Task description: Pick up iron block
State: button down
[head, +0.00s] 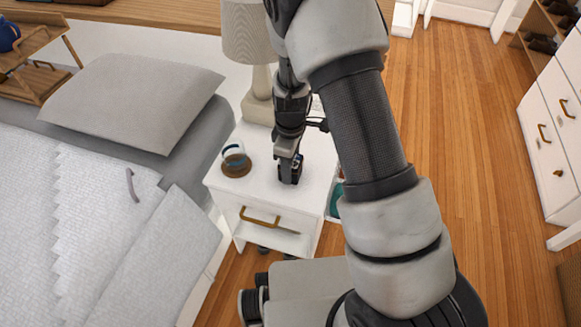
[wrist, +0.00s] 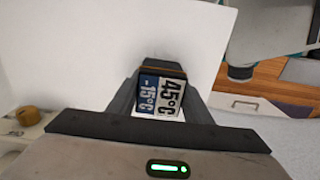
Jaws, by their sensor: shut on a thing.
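The iron block (wrist: 162,98) is a small dark-edged box. Its near face carries a blue panel reading -15°C and a white panel reading 45°C. My gripper (wrist: 160,92) has a finger on each side of the block and is shut on it. In the head view my gripper (head: 290,160) points down over the white nightstand (head: 262,198), and the block shows only as a small dark shape (head: 291,172) at its tips. I cannot tell whether the block touches the nightstand top.
A glass jar on a round brown base (head: 236,162) stands left of my gripper. A lamp (head: 258,95) stands behind it. The bed (head: 100,215) with a grey pillow (head: 135,100) lies to the left. Open wooden floor (head: 460,130) and a white drawer unit (head: 552,130) lie right.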

jog(key=shift+r+p, duration=1.4)
jog(key=shift+r, duration=3.65)
